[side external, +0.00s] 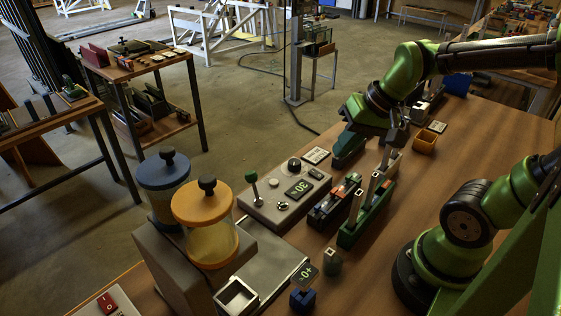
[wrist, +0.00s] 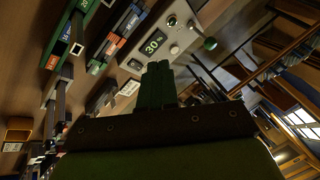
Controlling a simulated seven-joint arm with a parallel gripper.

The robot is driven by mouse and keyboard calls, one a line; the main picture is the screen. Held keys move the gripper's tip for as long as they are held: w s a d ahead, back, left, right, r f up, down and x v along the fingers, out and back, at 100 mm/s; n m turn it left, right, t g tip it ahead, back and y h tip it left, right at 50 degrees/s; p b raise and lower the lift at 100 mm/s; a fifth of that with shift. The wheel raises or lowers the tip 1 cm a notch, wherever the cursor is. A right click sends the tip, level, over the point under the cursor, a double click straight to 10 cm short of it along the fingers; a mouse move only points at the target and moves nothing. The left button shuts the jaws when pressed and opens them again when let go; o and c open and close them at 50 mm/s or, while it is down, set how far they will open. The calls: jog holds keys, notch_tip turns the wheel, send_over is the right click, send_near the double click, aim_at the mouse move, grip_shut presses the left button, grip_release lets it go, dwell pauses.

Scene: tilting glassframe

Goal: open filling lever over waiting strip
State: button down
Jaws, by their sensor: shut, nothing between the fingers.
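The lever (side external: 252,190) has a green ball knob and stands up from a grey control box (side external: 262,217). The knob also shows in the wrist view (wrist: 210,43). My gripper (side external: 343,160) is behind and to the right of the lever, apart from it. Its green fingers are together and empty in the wrist view (wrist: 156,82). Two lidded jars, one with a yellow lid (side external: 201,203) and one with a blue lid (side external: 163,172), stand left of the box. A square metal frame (side external: 236,297) sits near a flat metal plate (side external: 270,262) below them. I cannot identify the strip.
A rack with red and blue pieces (side external: 332,205) and a green holder (side external: 352,236) with tall grey pieces stand right of the box. An orange bin (side external: 425,141) is farther back. A blue block with a sign (side external: 302,299) is in front. Bare bench lies right of the holder.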

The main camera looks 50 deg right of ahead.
aim_at(254, 186)
jog(key=w+d+f+m+y, duration=0.1)
jog(key=f+y, duration=0.1)
jog(key=f, duration=0.1)
jog(key=w+d+f+m+g+y, duration=0.1)
jog(key=d+f+m+y, duration=0.1)
jog(key=w+d+f+m+g+y, duration=0.1)
jog(key=f+m+y, duration=0.1)
jog(key=f, duration=0.1)
jog(key=shift+d+f+y, duration=0.15)
jog(key=shift+f+y, duration=0.15)
jog(key=w+d+r+t+y, duration=0.2)
jog(key=w+t+y, duration=0.2)
jog(key=w, duration=0.2)
jog(key=x, duration=1.4)
jog(key=shift+r, duration=0.1)
